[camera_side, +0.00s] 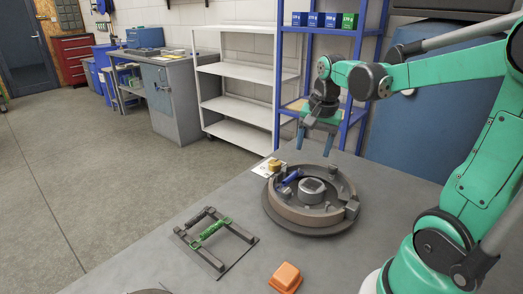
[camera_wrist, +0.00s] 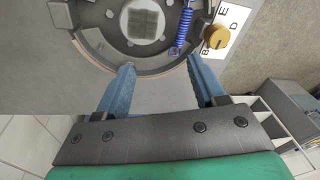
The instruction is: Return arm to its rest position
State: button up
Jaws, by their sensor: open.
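My gripper (camera_side: 315,137) is raised above the grey table, over the far side of a round brown fixture (camera_side: 270,212). Its two blue fingers point down and are spread apart with nothing between them. In the wrist view the fingers of my gripper (camera_wrist: 160,75) reach toward the ring's edge, and the ring (camera_wrist: 95,40) shows just beyond them. The green arm rises from its base at the right of the side view and bends over to the left. A blue spring (camera_side: 291,178) lies in the ring, and it also shows in the wrist view (camera_wrist: 184,28).
A yellow knob (camera_side: 274,165) stands on a white lettered card behind the ring. A black frame with a green part (camera_side: 211,232) lies on the table at left. An orange block (camera_side: 286,276) sits near the front. Shelves (camera_side: 240,85) stand behind the table.

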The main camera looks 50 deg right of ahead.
jog(key=a+n, duration=0.2)
jog(key=a+n+t, duration=0.1)
jog(key=a+n, duration=0.1)
jog(key=a, duration=0.1)
jog(key=a+n+t, duration=0.1)
jog(key=a+n, duration=0.1)
jog(key=a, duration=0.1)
jog(key=shift+w+a+r+n, duration=0.1)
jog(key=shift+w+r+n, duration=0.2)
jog(key=s+a+n+t+y, duration=0.1)
jog(key=a+n+t, duration=0.2)
jog(key=a+n, duration=0.4)
jog(key=shift+a+f, duration=0.2)
jog(key=shift+f, duration=0.1)
jog(key=shift+d+n, duration=0.1)
jog(key=shift+n, duration=0.2)
